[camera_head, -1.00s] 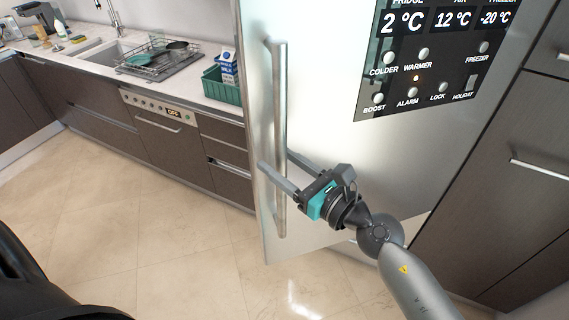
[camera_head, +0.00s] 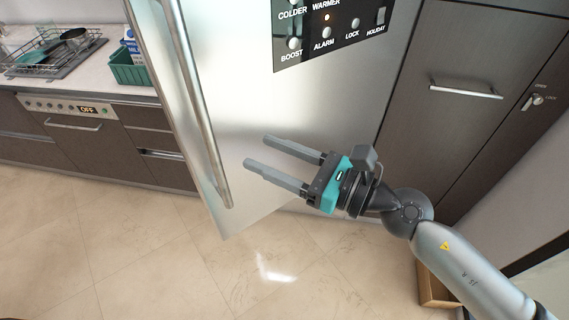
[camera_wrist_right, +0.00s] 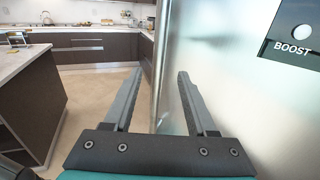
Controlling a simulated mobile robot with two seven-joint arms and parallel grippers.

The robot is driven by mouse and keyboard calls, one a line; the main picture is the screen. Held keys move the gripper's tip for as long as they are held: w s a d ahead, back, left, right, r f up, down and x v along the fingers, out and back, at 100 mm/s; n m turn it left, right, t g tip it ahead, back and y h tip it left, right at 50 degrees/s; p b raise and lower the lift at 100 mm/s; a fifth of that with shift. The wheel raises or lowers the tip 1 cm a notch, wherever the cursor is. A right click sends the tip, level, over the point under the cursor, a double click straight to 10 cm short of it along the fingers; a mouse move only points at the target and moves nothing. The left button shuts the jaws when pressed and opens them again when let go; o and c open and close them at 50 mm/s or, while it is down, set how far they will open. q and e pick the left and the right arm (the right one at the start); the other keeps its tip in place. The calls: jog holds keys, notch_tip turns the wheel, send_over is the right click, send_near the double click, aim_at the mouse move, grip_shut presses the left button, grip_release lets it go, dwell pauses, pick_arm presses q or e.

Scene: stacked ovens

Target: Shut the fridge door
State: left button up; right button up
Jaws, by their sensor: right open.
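The fridge door (camera_head: 245,110) is a tall silver panel with a black control display (camera_head: 330,30). It stands ajar, its lower left corner out over the floor. Its long bar handle (camera_head: 196,100) runs along the left edge. My right gripper (camera_head: 256,151) is open and empty in front of the door's lower part, to the right of the handle, its fingers pointing left. In the right wrist view the fingers (camera_wrist_right: 158,74) are apart and the door face (camera_wrist_right: 235,90) fills the right side. Contact with the door cannot be told. My left gripper is out of view.
Dark cabinets (camera_head: 455,130) stand to the right. On the left are a counter with a dish rack (camera_head: 50,50), a green crate (camera_head: 132,70) and an oven (camera_head: 75,122). A brown open box (camera_head: 435,287) sits at the lower right. The tiled floor (camera_head: 130,260) is clear.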

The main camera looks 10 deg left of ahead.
jog(key=shift+b+v, duration=0.35)
jog(key=shift+v, duration=0.85)
jog(key=shift+w, duration=0.1)
